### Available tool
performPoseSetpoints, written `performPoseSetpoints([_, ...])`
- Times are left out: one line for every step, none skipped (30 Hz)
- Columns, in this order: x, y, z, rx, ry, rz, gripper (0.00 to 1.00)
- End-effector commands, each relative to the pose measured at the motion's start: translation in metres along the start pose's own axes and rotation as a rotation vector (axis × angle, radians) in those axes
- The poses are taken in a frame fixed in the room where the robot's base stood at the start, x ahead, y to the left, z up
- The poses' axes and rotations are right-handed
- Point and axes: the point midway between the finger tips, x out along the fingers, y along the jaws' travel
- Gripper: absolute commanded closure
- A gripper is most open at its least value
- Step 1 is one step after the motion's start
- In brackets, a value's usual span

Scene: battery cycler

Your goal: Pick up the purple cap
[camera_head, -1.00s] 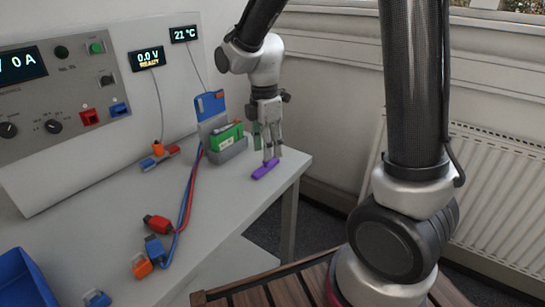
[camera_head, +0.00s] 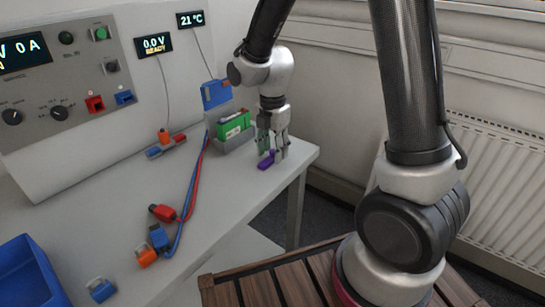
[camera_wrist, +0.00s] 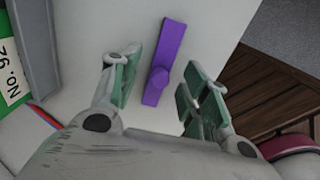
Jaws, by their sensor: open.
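The purple cap (camera_head: 266,160) lies on the table near its right end. In the wrist view the purple cap (camera_wrist: 165,62) is a long flat bar with a round knob at its middle. My gripper (camera_head: 272,154) is low over it, fingers pointing down. In the wrist view my gripper (camera_wrist: 158,92) is open, with one green-padded finger on each side of the cap. The cap lies between the fingers, with a visible gap on both sides. In the head view the fingers partly cover the cap.
A green battery (camera_head: 233,126) sits in a grey holder (camera_head: 236,141) left of my gripper, close by. Red and blue cables with plugs (camera_head: 163,213) lie on the table (camera_head: 225,190). A blue bin (camera_head: 28,270) is at the lower left. The table's right edge is near the cap.

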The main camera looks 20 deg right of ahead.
Motion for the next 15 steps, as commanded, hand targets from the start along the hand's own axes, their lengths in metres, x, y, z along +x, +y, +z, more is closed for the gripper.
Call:
performPoseSetpoints([0.0062,-0.0002,0.0,0.0,0.0,-0.001,0.54])
performPoseSetpoints([0.0084,-0.0001,0.0,0.0,0.0,-0.001,0.54])
performPoseSetpoints([0.0107,0.0,0.0001,0.0,0.0,0.0,0.54])
performPoseSetpoints([0.0117,0.0001,0.0001,0.0,0.0,0.0,0.54])
performPoseSetpoints([0.0122,0.0002,0.0001,0.001,0.0,0.001,0.54])
performPoseSetpoints([0.0124,0.0003,0.0001,0.001,0.0,0.001,0.54])
performPoseSetpoints([0.0123,0.0003,0.0001,0.001,0.0,0.002,0.54])
performPoseSetpoints([0.0121,0.0003,0.0001,0.001,0.0,0.002,0.54])
performPoseSetpoints([0.0121,0.0003,0.0001,0.001,0.0,0.002,0.54])
performPoseSetpoints([0.012,0.0003,0.0001,0.001,0.0,0.002,0.54])
performPoseSetpoints([0.012,0.0003,0.0001,0.001,0.0,0.001,0.6])
performPoseSetpoints([0.012,0.0003,0.0001,0.001,0.0,0.001,0.67])
performPoseSetpoints([0.0119,0.0003,0.0001,0.001,0.0,0.001,0.73])
performPoseSetpoints([0.0119,0.0002,0.0001,0.001,0.0,0.001,0.78])
performPoseSetpoints([0.0119,0.0002,0.0001,0.001,0.0,0.001,0.85])
